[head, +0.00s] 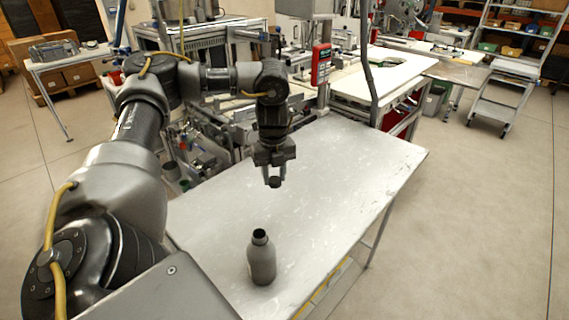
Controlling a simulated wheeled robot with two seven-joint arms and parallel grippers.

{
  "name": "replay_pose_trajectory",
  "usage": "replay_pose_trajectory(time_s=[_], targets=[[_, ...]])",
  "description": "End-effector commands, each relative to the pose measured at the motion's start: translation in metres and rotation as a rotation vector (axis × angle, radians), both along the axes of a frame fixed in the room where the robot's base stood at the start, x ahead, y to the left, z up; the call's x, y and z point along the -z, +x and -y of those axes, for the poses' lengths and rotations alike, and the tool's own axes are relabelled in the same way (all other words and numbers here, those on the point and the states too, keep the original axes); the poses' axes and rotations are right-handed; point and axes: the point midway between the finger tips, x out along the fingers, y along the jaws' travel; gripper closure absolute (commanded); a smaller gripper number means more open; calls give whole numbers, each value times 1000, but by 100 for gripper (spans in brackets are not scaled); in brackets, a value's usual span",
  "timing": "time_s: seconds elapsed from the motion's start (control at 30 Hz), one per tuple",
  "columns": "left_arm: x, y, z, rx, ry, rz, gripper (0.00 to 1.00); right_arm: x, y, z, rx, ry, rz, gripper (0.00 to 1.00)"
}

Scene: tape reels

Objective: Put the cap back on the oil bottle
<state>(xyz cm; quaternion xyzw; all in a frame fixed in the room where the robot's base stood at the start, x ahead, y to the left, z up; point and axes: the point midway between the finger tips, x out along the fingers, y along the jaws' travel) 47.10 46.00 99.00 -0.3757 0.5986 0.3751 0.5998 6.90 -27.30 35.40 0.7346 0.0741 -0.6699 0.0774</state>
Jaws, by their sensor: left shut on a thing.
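The oil bottle (262,262) is grey with a dark, open neck. It stands upright on the near part of the metal table, right of my arm's base. My left gripper (274,180) points down over the middle of the table, farther back than the bottle and slightly right of it. It is shut on the cap (275,183), a small dark round piece between the fingertips. The cap is held above the table and apart from the bottle. My right gripper is not in view.
The metal table (340,165) is bare around the bottle, with free room to the right and back. Machinery with a red device (321,64) stands behind it. A white bench (385,75) is at the back right. Open floor lies to the right.

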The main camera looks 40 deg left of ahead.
Motion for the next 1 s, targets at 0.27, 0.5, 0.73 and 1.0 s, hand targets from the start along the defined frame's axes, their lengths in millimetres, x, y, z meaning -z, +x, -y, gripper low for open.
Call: replay_pose_trajectory(time_s=[0.27,0.5,0.73,1.0], targets=[[-3,-8,0,-1,0,-1,88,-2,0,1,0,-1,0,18],[-3,-8,0,-1,0,-1,88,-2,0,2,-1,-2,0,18],[-13,1,20,-123,-6,7,88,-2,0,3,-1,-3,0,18],[-48,19,99,-647,-27,12,88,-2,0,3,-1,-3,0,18]])
